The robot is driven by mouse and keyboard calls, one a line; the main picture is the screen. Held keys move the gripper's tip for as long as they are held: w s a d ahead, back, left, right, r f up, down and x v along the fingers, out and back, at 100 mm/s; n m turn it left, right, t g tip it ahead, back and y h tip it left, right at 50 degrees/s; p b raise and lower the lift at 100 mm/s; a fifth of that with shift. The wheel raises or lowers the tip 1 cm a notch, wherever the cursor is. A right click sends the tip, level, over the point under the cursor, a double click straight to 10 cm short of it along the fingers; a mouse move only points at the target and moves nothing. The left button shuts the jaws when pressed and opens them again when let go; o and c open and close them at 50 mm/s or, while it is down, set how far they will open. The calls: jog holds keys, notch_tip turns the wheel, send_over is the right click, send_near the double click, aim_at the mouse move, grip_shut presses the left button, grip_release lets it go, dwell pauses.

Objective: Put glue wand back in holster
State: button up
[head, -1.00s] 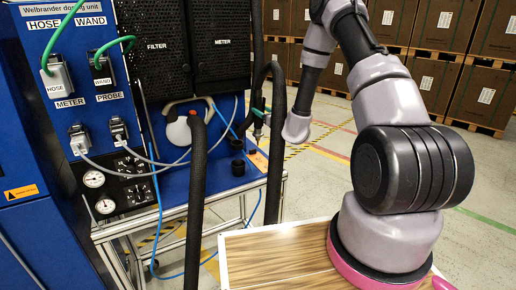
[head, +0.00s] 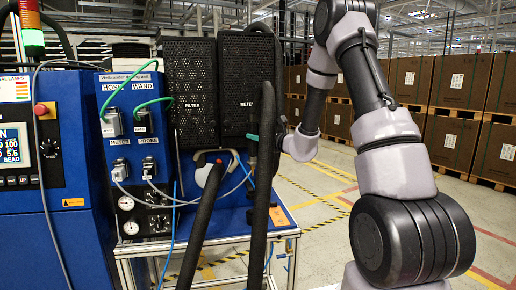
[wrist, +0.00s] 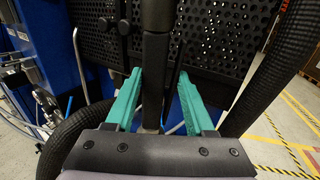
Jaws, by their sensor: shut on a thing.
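My gripper (wrist: 158,80) shows in the wrist view with two teal fingers, one on each side of a dark upright bar, the glue wand (wrist: 155,45). It is shut on the wand, in front of a perforated black panel. In the head view my gripper (head: 253,141) is a small teal patch at the right edge of the meter cabinet, partly behind a thick black hose. The wand is mostly hidden there. A dark fitting (head: 250,191) on the blue deck below may be the holster; I cannot tell whether the wand touches it.
Thick black hoses (head: 205,225) loop in front of the blue dosing unit (head: 130,85). The perforated filter and meter cabinets (head: 190,95) stand behind. A blue deck (head: 232,222) on a metal frame lies below. Stacked boxes (head: 455,85) are far right, with open floor before them.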

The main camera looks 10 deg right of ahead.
aim_at(255, 166)
jog(key=shift+s+a+f, duration=0.1)
jog(key=shift+a+f, duration=0.1)
jog(key=shift+f, duration=2.5)
jog(key=shift+d+f, duration=0.1)
jog(key=shift+f, duration=3.45)
jog(key=o, duration=1)
jog(key=shift+c, duration=0.2)
